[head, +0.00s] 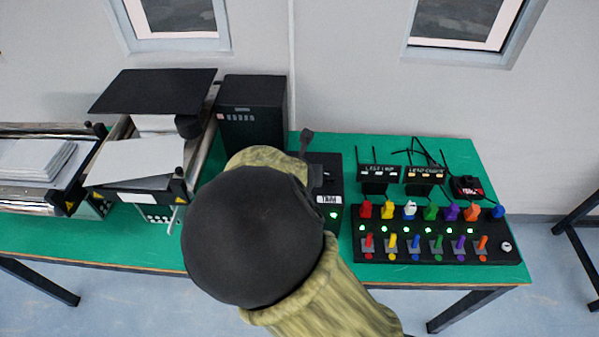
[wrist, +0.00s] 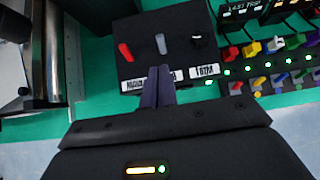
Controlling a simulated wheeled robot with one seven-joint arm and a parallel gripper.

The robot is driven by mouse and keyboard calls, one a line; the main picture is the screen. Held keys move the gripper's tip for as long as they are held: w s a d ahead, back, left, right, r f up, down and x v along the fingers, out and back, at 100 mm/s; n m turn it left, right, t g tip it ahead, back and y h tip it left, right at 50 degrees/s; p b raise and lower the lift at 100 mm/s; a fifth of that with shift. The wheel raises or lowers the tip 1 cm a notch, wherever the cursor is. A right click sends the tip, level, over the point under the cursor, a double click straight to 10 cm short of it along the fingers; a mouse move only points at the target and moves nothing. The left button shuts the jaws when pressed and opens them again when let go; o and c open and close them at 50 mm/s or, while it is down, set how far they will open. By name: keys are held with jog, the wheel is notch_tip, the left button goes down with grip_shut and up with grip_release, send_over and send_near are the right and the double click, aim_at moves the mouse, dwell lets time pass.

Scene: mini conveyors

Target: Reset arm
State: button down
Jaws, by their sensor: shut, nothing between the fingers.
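My gripper (wrist: 162,86) shows in the wrist view with its two dark fingers together and nothing between them. The fingers point at the front edge of a black control box (wrist: 150,45) with a red lever, a grey lever, a black knob and white labels. I cannot tell whether the fingertips touch the box. In the head view my arm covers the gripper and most of the same black box (head: 329,172); only its right part shows.
A black switch panel (head: 440,250) with coloured levers and green lights is on the green table (head: 110,240) to the right. Two small displays (head: 378,172) stand behind it. A black cabinet (head: 250,112) and mini conveyors (head: 200,135) are at the left. The wall is behind.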

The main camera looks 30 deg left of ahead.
jog(key=shift+s+d+r, duration=0.25)
jog(key=shift+s+r, duration=0.05)
jog(key=shift+r, duration=0.4)
jog(key=shift+s, duration=0.15)
